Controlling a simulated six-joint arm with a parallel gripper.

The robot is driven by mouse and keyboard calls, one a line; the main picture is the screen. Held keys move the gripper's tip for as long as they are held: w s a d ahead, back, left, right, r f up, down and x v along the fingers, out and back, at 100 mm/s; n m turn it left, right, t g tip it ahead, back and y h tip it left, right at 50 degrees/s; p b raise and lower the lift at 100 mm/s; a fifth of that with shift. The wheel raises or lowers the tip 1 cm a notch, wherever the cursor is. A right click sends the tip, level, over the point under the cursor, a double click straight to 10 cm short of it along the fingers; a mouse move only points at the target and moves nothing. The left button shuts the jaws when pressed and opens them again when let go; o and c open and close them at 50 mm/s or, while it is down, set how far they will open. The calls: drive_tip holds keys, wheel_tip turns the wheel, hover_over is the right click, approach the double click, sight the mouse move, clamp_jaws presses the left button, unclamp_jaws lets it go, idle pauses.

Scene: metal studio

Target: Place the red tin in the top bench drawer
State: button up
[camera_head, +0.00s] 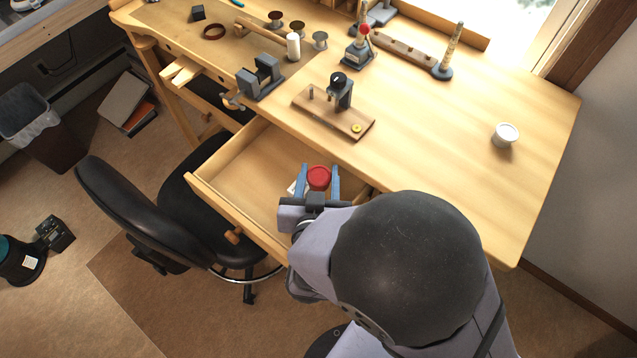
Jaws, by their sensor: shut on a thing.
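The red tin (318,177) is round with a red top. It is between the two blue fingers of my gripper (318,183), which is shut on it. The top bench drawer (240,165) is pulled out from the bench front, and its bare wooden floor shows on the left. My gripper and the tin appear over the right part of the open drawer. I cannot tell whether the tin touches the drawer floor. My arm hides the drawer's right end. A small white thing (292,188) shows beside the left finger, partly hidden.
The wooden bench top (440,150) holds a small vise (260,78), a wooden board with a clamp (335,108), a ring mandrel (448,55) and a white cup (505,135). A black chair (145,215) stands close to the drawer front. The bench's right side is mostly clear.

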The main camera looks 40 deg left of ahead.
sight(319, 186)
drive_tip(key=shift+f, duration=2.2)
drive_tip(key=shift+f, duration=0.15)
drive_tip(key=o, duration=1.1)
drive_tip(key=shift+c, duration=0.2)
drive_tip(key=shift+r, duration=0.2)
drive_tip(key=shift+b+v, duration=0.3)
drive_tip(key=shift+v, duration=3.45)
